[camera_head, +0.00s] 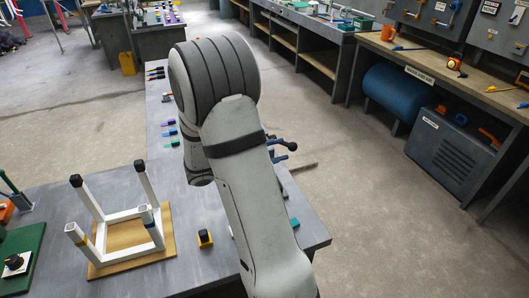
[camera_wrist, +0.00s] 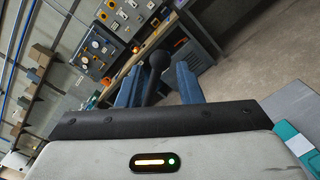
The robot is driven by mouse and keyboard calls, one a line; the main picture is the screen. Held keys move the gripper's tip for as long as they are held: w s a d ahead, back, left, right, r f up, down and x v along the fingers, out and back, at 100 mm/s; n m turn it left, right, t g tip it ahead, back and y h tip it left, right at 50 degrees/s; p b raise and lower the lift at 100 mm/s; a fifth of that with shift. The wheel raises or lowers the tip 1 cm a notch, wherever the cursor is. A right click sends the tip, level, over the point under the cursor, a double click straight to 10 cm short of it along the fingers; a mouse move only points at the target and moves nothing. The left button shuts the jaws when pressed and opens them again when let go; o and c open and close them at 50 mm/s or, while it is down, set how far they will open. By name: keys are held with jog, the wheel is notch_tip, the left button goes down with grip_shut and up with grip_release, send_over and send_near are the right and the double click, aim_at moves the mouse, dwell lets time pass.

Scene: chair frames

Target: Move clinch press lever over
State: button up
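The clinch press lever shows in the wrist view as a dark rod with a round black knob (camera_wrist: 159,60), tilted in the picture. My gripper (camera_wrist: 160,80) has its two blue fingers apart, one on each side of the lever. A gap shows between the right finger and the rod; I cannot tell whether the left finger touches it. In the head view the dark knob (camera_head: 291,146) sticks out to the right of my arm, with my blue fingers (camera_head: 277,149) beside it. The press body is hidden behind my arm.
A white chair frame (camera_head: 129,224) with dark leg tips rests on a wooden board (camera_head: 104,267) on the grey bench (camera_head: 60,201). Small coloured parts line the bench's far stretch. Open floor lies to the right.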

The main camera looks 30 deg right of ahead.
jog(key=x, duration=0.3)
jog(key=shift+r, duration=0.1)
jog(key=shift+d, duration=0.2)
jog(key=shift+c, duration=0.4)
jog(key=c, duration=0.4)
jog(key=shift+w+d+r+p, duration=0.1)
jog(key=shift+w+r+p, duration=0.6)
jog(key=shift+r, duration=0.25)
jog(key=shift+w+d+r+p, duration=0.15)
jog(key=shift+w+r+p, duration=0.55)
jog(key=shift+r, duration=0.25)
